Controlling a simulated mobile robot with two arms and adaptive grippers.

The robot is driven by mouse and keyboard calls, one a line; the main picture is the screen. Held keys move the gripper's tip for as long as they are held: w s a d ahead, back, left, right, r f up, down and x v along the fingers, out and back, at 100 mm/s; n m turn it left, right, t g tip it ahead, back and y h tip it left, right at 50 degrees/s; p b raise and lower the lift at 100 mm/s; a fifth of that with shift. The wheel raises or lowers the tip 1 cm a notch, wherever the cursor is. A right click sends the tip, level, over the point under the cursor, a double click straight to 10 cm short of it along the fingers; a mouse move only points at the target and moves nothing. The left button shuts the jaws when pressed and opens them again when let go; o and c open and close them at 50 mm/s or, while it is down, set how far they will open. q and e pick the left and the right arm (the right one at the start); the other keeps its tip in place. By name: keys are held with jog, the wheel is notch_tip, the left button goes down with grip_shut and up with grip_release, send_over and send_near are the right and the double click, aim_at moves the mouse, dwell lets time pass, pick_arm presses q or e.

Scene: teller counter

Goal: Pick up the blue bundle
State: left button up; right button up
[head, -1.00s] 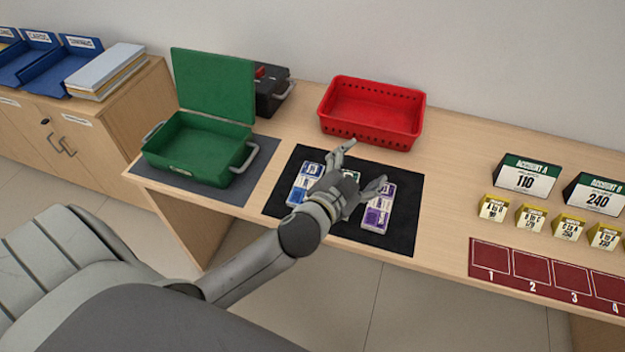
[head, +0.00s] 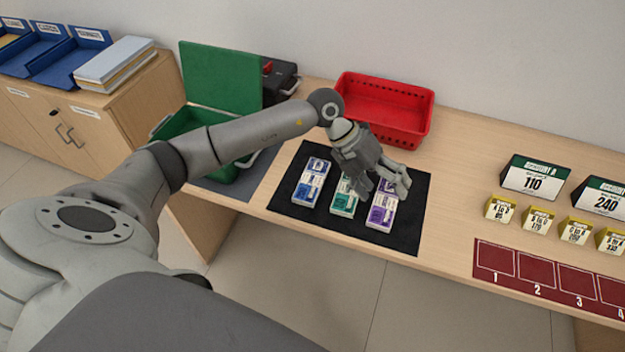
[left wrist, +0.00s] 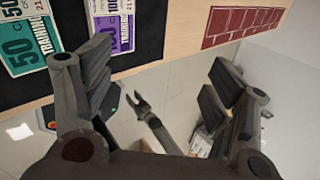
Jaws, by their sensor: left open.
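The blue bundle (head: 308,184) lies on the black mat (head: 345,230), leftmost of three bundles in the head view. The green bundle (head: 344,200) is in the middle, and the purple bundle (head: 381,214) is at the right. My left gripper (head: 385,186) is open and empty above the mat, over the green and purple bundles, right of the blue one. The left wrist view shows its spread fingers (left wrist: 160,88), with the green bundle (left wrist: 30,42) and purple bundle (left wrist: 110,25) at upper left. The blue bundle is outside that view. My right gripper (left wrist: 140,102) shows small there, fingers apart.
A red basket (head: 425,120) stands behind the mat. An open green case (head: 222,78) is at left, partly hidden by my left arm, with a black box (head: 283,82) behind it. Account signs (head: 533,182), yellow blocks (head: 537,220) and a numbered red strip (head: 555,277) are at right.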

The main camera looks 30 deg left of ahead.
pick_arm(q)
jog(key=w+a+y, duration=0.1)
jog(key=a+y, duration=0.4)
jog(key=a, duration=0.6)
jog(key=n+g+y+b, duration=0.2)
jog(key=y+b, duration=0.1)
jog(key=b, duration=0.1)
send_over(313, 178)
jog(key=f, duration=0.5)
jog(key=shift+s+a+f, duration=0.2)
jog(key=shift+s+f, duration=0.05)
jog(key=f+b, duration=0.2)
jog(key=f, duration=0.1)
jog(key=f+b, duration=0.2)
jog(key=shift+w+d, duration=0.15)
jog(key=shift+w, duration=0.1)
jog(key=shift+c, duration=0.2)
jog(key=c, duration=1.1)
jog(key=shift+r, duration=0.1)
